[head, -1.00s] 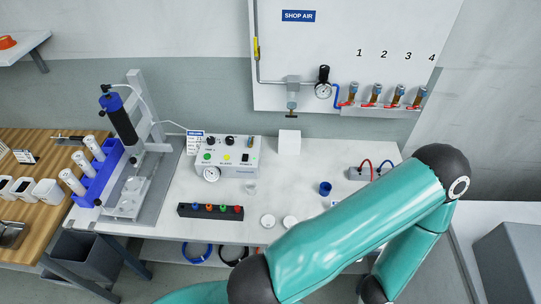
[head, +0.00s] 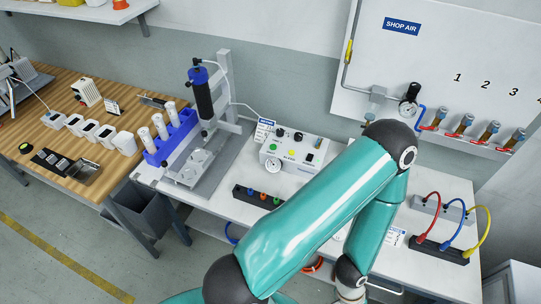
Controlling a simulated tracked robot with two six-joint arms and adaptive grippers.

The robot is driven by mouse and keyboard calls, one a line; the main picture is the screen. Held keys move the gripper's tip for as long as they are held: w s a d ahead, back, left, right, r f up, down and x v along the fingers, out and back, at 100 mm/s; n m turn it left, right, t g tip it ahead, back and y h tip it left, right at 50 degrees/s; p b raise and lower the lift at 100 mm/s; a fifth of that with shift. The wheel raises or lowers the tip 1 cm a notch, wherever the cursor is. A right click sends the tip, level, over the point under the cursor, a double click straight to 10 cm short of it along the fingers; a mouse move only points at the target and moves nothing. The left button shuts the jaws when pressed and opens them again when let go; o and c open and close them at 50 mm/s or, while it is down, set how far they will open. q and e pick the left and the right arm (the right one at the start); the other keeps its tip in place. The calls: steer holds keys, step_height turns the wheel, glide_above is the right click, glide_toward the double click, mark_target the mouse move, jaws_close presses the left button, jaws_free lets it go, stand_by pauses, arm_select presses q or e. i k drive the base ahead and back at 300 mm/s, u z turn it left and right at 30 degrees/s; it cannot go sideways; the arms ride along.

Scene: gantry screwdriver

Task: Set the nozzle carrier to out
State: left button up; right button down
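The bench unit (head: 229,70) is a grey upright with a dark blue-capped cylinder (head: 203,95) held upright on it. The cylinder's tip points down over a pale plate (head: 187,178) with round recesses, on a grey base (head: 222,172). I cannot tell for sure which part is the nozzle carrier or where it is set. One of my teal arms crosses the lower middle and bends down at right; its end runs out of the bottom edge. Neither gripper shows.
A blue rack (head: 172,146) with several white tubes stands left of the unit. A control box (head: 292,153) with gauge and knobs, and a black strip (head: 258,196) with coloured knobs, stand to its right. Red, blue and yellow leads (head: 455,237) lie at right.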

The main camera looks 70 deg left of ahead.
mark_target(204, 133)
steer(key=u, duration=0.1)
steer(key=i, duration=0.3)
steer(key=u, duration=2.65)
